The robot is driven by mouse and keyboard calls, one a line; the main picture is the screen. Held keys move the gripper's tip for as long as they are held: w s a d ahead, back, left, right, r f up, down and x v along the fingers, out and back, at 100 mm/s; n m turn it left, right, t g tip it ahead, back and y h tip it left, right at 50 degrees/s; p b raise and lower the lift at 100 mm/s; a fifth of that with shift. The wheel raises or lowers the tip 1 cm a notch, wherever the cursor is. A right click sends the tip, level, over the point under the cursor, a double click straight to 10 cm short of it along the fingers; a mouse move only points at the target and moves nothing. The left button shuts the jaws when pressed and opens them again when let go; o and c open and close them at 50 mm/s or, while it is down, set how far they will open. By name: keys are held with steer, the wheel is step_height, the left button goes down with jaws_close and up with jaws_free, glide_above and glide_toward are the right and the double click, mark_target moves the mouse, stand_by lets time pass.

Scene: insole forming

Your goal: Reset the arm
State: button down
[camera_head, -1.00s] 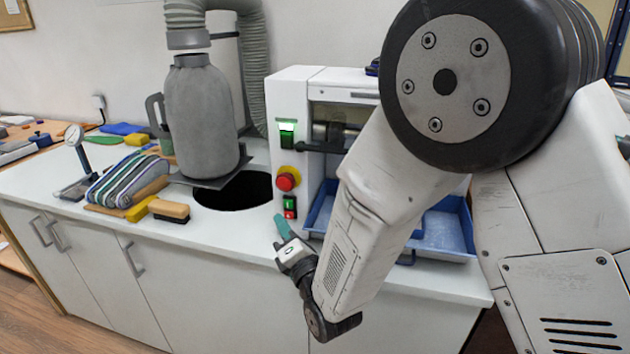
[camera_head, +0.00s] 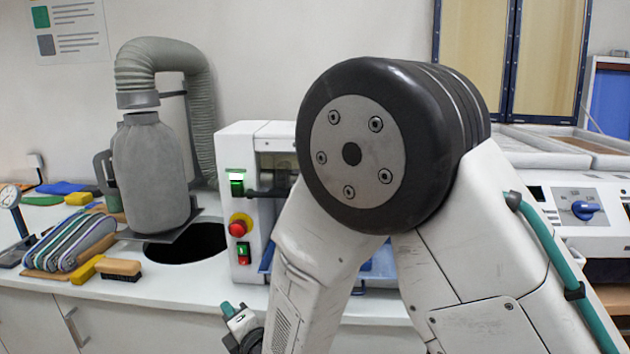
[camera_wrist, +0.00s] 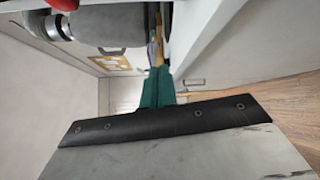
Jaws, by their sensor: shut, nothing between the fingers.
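My arm fills the middle and right of the head view. Its end, with my gripper (camera_head: 228,309), hangs low at the front edge of the white counter, below the machine's buttons. The teal fingers are shut with nothing between them. In the wrist view the shut teal fingers (camera_wrist: 158,88) stick out beyond a dark plate, apart from any object. The rest of the wrist is partly cut off by the bottom of the head view.
A white machine (camera_head: 238,150) with a red stop button (camera_head: 239,226) stands behind my arm. Left of it are a grey canister (camera_head: 150,180), a dark counter opening (camera_head: 190,245), a brush (camera_head: 118,268) and several insoles (camera_head: 65,243). A control panel with a blue knob (camera_head: 585,210) is at right.

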steer(key=s+d+f+m+g+h, duration=0.2)
steer(key=d+f+m+g+h, duration=0.2)
steer(key=f+m, duration=0.15)
steer(key=s+d+r+m+g+h, duration=0.2)
steer(key=s+d+m+g+h, duration=0.15)
steer(key=d+m, duration=0.5)
steer(key=s+d+r+m+g+h, duration=0.1)
steer(key=s+d+r+m, duration=0.4)
steer(key=d, duration=0.5)
steer(key=s+d+r+m+g+h, duration=0.1)
steer(key=s+d+r+m, duration=0.3)
steer(key=s+d+r, duration=0.4)
steer(key=s+d+r+m+g+h, duration=0.1)
steer(key=s+d+r+m, duration=0.4)
steer(key=d, duration=0.9)
step_height(320, 180, up, 3)
steer(key=shift+s+r+m+g+h, duration=0.1)
steer(key=shift+s+m+g+h, duration=0.35)
steer(key=shift+s, duration=0.65)
